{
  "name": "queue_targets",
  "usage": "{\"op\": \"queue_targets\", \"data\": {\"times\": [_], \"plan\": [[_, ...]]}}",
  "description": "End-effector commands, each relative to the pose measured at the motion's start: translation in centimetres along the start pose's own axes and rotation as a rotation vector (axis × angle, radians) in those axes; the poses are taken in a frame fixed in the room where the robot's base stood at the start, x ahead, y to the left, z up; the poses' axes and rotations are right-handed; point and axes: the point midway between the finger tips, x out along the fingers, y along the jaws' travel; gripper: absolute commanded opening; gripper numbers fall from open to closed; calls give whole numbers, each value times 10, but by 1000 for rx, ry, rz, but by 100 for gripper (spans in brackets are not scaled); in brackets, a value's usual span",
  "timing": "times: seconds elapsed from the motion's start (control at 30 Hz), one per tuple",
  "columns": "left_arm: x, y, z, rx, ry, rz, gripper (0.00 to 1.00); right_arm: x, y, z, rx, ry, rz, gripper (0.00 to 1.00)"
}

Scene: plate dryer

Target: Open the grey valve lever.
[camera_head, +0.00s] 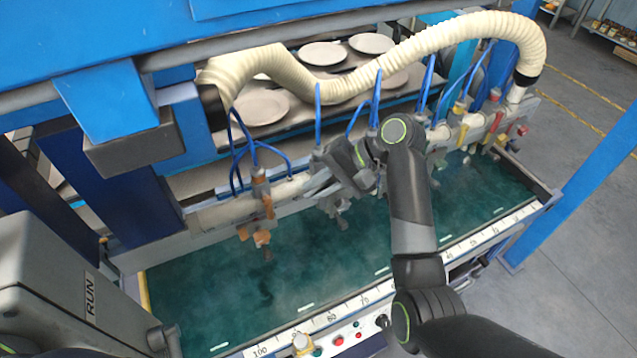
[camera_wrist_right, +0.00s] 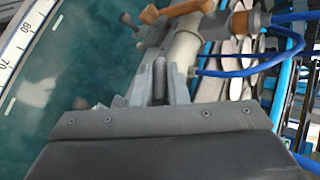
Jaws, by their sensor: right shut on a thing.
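My right arm reaches in over the green basin, and my right gripper (camera_head: 338,178) is at the pipe's middle valve in the head view. In the right wrist view my right gripper (camera_wrist_right: 160,88) is shut on the narrow grey valve lever (camera_wrist_right: 160,68), which sits between the fingertips beside the pale pipe. In the head view the gripper mostly hides the lever, so its exact angle is hard to tell. My left gripper is not in view.
Orange valve parts (camera_head: 262,238) hang left of the gripper, and a red valve handle (camera_head: 520,130) is at the right. Thin blue hoses (camera_head: 318,108) rise close by. A ribbed cream hose (camera_head: 450,35) arches above. The basin (camera_head: 200,300) below is open.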

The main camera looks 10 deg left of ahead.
Motion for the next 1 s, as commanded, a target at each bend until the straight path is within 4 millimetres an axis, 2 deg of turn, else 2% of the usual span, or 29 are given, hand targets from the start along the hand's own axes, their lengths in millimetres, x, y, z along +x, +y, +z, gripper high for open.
{"op": "queue_targets", "data": {"times": [0.63, 0.67, 0.8, 1.0], "plan": [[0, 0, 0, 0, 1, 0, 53, 1, 2, -1, -15, 30, 46, 0], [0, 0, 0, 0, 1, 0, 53, 1, 2, -1, -15, 30, 46, 18], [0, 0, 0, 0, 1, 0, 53, 1, 2, -1, -15, 30, 45, 35], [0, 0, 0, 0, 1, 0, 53, 1, 1, -1, -16, 31, 44, 35]]}}
